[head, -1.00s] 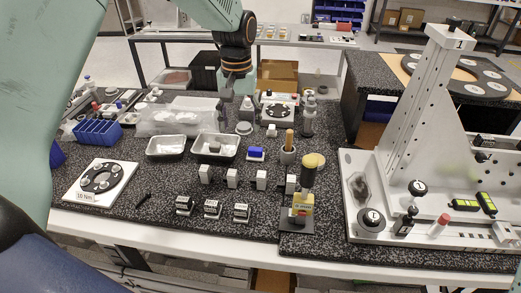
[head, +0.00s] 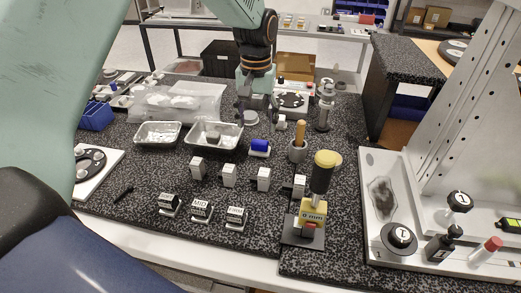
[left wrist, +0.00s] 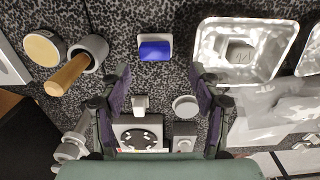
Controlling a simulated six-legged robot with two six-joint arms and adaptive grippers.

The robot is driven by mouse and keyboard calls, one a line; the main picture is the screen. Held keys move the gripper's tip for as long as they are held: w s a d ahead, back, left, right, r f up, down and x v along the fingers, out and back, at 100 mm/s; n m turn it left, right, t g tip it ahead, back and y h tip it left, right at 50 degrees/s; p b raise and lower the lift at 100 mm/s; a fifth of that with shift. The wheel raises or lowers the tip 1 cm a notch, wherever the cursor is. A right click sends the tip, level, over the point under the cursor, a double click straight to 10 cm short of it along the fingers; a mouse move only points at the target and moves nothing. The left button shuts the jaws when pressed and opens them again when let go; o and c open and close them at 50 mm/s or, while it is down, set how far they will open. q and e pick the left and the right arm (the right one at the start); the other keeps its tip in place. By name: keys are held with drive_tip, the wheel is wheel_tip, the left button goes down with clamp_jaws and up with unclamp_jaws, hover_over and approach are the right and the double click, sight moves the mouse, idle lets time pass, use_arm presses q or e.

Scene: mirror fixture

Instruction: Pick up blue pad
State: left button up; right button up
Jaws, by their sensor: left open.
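The blue pad (head: 260,146) is a small blue block on a white base, lying on the speckled black table. In the left wrist view the blue pad (left wrist: 155,50) lies flat just beyond the fingertips, roughly centred between them. My left gripper (head: 257,112) hangs over the table behind the pad in the head view. In the left wrist view my left gripper (left wrist: 159,73) has its two dark fingers wide apart with nothing held between them. My right gripper is not in view.
A metal tray (head: 238,146) stands left of the pad. A holder (head: 297,152) with a wooden handle stands to its right. White blocks stand in front, beside a yellow-topped tool (head: 322,180). A tall white fixture (head: 465,130) takes up the right side.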

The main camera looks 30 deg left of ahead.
sight(259, 142)
use_arm(q)
drive_tip(key=shift+s+f, duration=0.15)
drive_tip(key=shift+f, duration=0.35)
drive_tip(key=f, duration=0.3)
drive_tip(key=d+f, duration=0.1)
drive_tip(key=f, duration=0.1)
drive_tip(key=shift+f, duration=0.25)
drive_tip(key=shift+a+f, duration=0.2)
drive_tip(key=shift+f, duration=0.2)
drive_tip(key=shift+w+d, duration=0.2)
drive_tip(key=shift+w, duration=0.05)
drive_tip(key=shift+c, duration=0.3)
drive_tip(key=shift+s+a, duration=0.2)
drive_tip(key=c, duration=0.6)
drive_tip(key=shift+d, duration=0.1)
drive_tip(key=shift+c, duration=0.2)
